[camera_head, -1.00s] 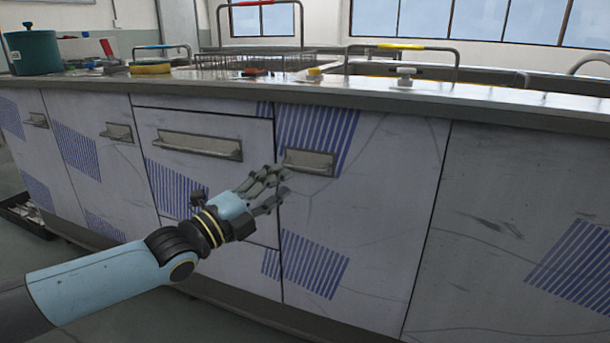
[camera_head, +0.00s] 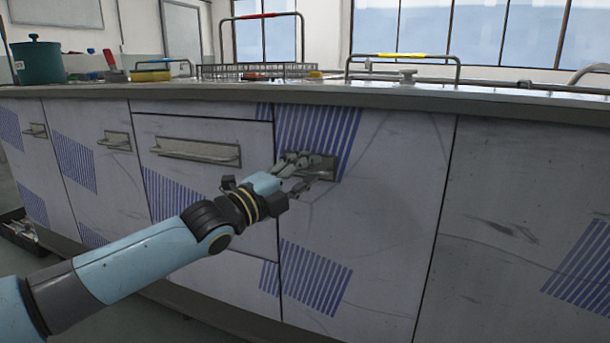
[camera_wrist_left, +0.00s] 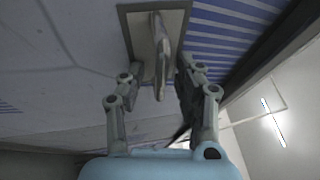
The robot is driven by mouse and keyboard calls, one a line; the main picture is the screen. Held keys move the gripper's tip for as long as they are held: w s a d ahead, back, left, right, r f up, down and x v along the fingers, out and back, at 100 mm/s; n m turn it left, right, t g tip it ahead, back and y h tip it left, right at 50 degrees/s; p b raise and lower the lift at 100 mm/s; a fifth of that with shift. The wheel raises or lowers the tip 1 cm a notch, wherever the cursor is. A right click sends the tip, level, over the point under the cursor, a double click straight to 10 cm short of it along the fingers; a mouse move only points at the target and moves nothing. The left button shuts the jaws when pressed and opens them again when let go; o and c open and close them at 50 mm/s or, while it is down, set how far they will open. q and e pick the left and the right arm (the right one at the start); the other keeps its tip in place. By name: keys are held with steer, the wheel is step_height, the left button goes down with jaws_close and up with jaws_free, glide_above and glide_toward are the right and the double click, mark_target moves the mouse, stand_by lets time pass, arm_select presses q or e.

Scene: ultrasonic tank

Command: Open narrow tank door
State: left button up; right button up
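A closed cabinet door (camera_head: 385,215), grey-white with blue striped patches, is in the middle of the head view. Its metal pull handle (camera_head: 326,172) sits near its upper left edge on a recessed plate; the handle also shows in the left wrist view (camera_wrist_left: 160,55). My left gripper (camera_head: 303,173) is at this handle and partly hides it. In the left wrist view its fingers (camera_wrist_left: 163,78) are spread, one on each side of the handle, with gaps visible; the gripper is open. My right gripper is in neither view.
A drawer with a wide handle (camera_head: 196,151) is left of the door, with narrower cabinet fronts further left. The counter edge (camera_head: 400,99) runs above. On the counter are a teal pot (camera_head: 38,62) and a wire basket (camera_head: 255,70). Floor shows at lower left.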

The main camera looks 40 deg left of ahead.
arm_select(q)
jaws_close()
steer(key=shift+s, duration=0.1)
stand_by(0.5)
